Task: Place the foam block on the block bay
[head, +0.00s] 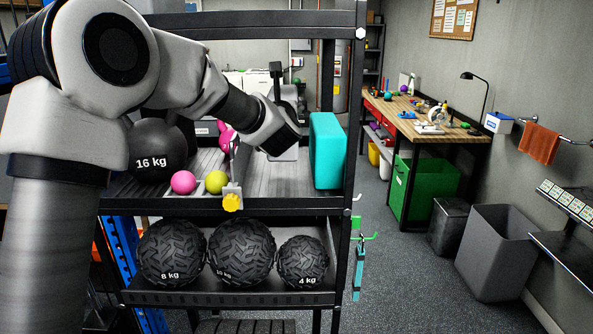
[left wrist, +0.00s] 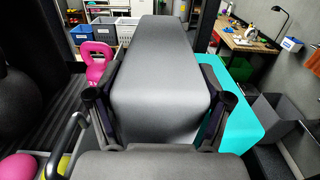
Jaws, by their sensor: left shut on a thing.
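My left gripper (left wrist: 162,112) is shut on a long grey block (left wrist: 160,55), which I take to be the foam block. Its two dark fingers press on the block's sides, and the block points away from the wrist camera. In the head view, my left wrist hides most of the grey block and the fingers. A teal block (head: 327,150) stands upright at the right end of the rack's upper shelf (head: 262,182), just right of my wrist. It also shows in the left wrist view (left wrist: 232,105). No marked block bay is clearly visible. My right gripper is out of view.
A 16 kg black ball-shaped weight (head: 158,148), a pink ball (head: 183,182), a yellow-green ball (head: 216,181) and a pink kettlebell (left wrist: 95,62) are left of the block. A black rack post (head: 352,120) stands close right of the teal block. Black balls (head: 242,252) fill the lower shelf.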

